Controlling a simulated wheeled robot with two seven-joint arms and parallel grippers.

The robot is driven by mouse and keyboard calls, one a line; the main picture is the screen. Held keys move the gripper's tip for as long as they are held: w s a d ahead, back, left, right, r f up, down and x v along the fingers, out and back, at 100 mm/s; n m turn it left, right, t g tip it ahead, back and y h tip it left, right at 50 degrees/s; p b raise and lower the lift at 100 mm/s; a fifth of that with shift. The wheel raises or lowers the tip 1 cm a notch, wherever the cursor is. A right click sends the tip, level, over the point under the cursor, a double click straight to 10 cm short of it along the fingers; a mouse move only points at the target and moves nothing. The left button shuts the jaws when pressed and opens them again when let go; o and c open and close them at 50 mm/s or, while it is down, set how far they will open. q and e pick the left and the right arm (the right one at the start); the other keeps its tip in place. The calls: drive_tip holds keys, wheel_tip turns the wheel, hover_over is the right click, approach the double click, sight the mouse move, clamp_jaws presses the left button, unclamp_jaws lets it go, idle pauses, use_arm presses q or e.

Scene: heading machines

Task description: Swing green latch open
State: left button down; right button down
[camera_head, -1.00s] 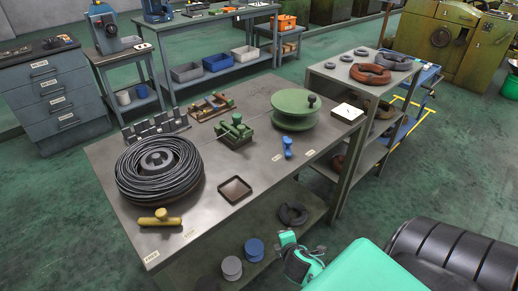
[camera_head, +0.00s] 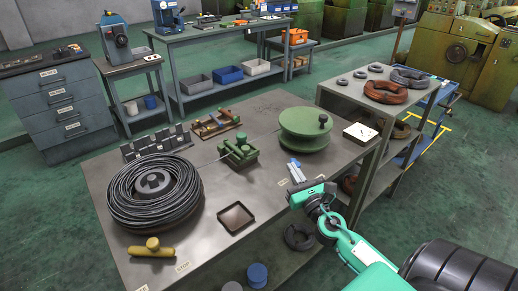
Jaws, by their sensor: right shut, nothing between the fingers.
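The green latch device (camera_head: 239,151) sits on the metal workbench (camera_head: 190,250), right of the wire coil. It is a small green block with a raised green part on top; I cannot tell how far the latch is swung. My right gripper (camera_head: 294,168) is above the bench's right part, to the right of the green device and apart from it. Its fingers are shut and empty. It partly hides a small blue object (camera_head: 294,162) behind it. My left gripper is not in view.
A black wire coil (camera_head: 125,200), a yellow T-shaped piece (camera_head: 152,248) and a brown tray (camera_head: 235,217) are on the bench. A green spool (camera_head: 305,130) stands behind my gripper. A shelf with rings (camera_head: 386,92) is at right. Bare bench lies around the tray.

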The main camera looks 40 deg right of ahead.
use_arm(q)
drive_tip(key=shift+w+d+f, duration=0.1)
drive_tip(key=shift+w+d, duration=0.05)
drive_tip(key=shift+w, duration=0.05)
use_arm(e)
drive_tip(key=w+d+n+g+y, duration=0.1)
drive_tip(key=w+n+y, duration=0.1)
drive_tip(key=n, duration=0.9)
drive_tip(key=w+d+n+g+y, duration=0.1)
drive_tip(key=n+y, duration=0.3)
drive_tip(key=n, duration=0.8)
drive_tip(key=shift+w+d+r+g+y, duration=0.3)
drive_tip(key=shift+w+d+r, duration=0.1)
drive_tip(key=shift+w+d, duration=0.45)
drive_tip(key=shift+w, duration=0.1)
